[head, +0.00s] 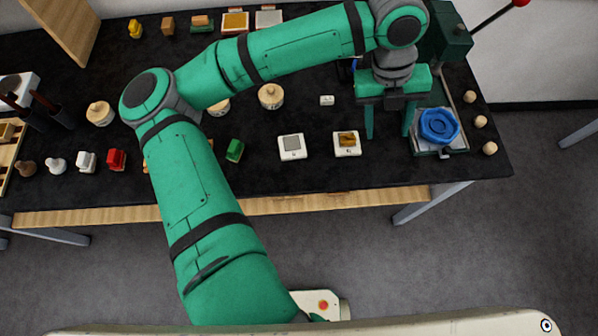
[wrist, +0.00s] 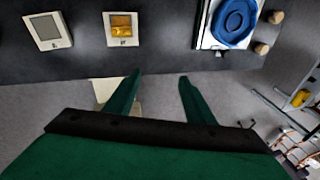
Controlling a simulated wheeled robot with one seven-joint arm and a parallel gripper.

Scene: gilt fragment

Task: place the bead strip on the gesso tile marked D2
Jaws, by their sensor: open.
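Two pale tiles lie near the table's front edge. The left tile (head: 291,156) has a bare grey square and also shows in the wrist view (wrist: 49,44). The right tile (head: 346,152) bears a gold, dark-patterned piece (head: 346,138), which also shows in the wrist view (wrist: 121,29). I cannot tell if this piece is the bead strip, and I cannot read the tile marks, so D2 is uncertain. My gripper (head: 388,135) is open and empty, with fingers apart in the wrist view (wrist: 159,76). It hangs right of the gold-bearing tile, beside the blue ring-like object.
The blue object (head: 438,126) sits on a green-framed stand at right, with wooden knobs (head: 480,122) beside it. Two more tiles (head: 235,22) (head: 268,18) lie at the back. A small white block (head: 327,100), a round wooden pot (head: 271,96) and a green block (head: 234,150) stand mid-table.

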